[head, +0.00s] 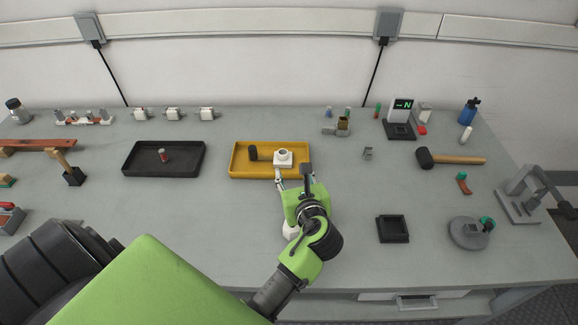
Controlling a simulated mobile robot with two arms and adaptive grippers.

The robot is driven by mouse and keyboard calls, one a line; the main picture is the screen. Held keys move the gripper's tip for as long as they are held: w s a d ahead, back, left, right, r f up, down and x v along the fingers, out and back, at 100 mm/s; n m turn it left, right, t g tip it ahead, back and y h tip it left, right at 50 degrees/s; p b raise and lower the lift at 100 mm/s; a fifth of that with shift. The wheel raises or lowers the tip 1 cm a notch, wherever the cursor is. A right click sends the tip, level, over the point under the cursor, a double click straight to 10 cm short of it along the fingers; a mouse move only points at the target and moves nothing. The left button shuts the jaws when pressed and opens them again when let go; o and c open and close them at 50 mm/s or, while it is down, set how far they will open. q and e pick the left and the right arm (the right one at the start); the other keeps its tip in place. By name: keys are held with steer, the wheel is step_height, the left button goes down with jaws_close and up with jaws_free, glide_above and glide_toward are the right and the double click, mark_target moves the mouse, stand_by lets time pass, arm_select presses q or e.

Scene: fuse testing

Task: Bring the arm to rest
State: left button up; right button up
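My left arm, green and dark grey, reaches in from the lower left over the bench. Its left gripper (293,176) is at the front edge of the yellow tray (240,172), towards its right end. Its two fingers stand apart with nothing seen between them. A white fixture (283,158) with a round top is in the tray just beyond the fingertips, and I cannot tell whether they touch it. A black cylinder (253,153) stands in the tray to the left. My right gripper is not in view.
A black tray (135,166) holding a small red-and-grey fuse (163,155) lies to the left. A mallet (455,160), a small black tray (393,240), a round grey stand (466,238) and a grey press (520,200) are to the right. The bench's middle front is mostly clear.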

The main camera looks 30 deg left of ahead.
arm_select(q)
steer(key=shift+s+d+r, duration=0.15)
steer(key=shift+s+d, duration=0.1)
steer(key=shift+s, duration=0.05)
steer(key=shift+r, duration=0.1)
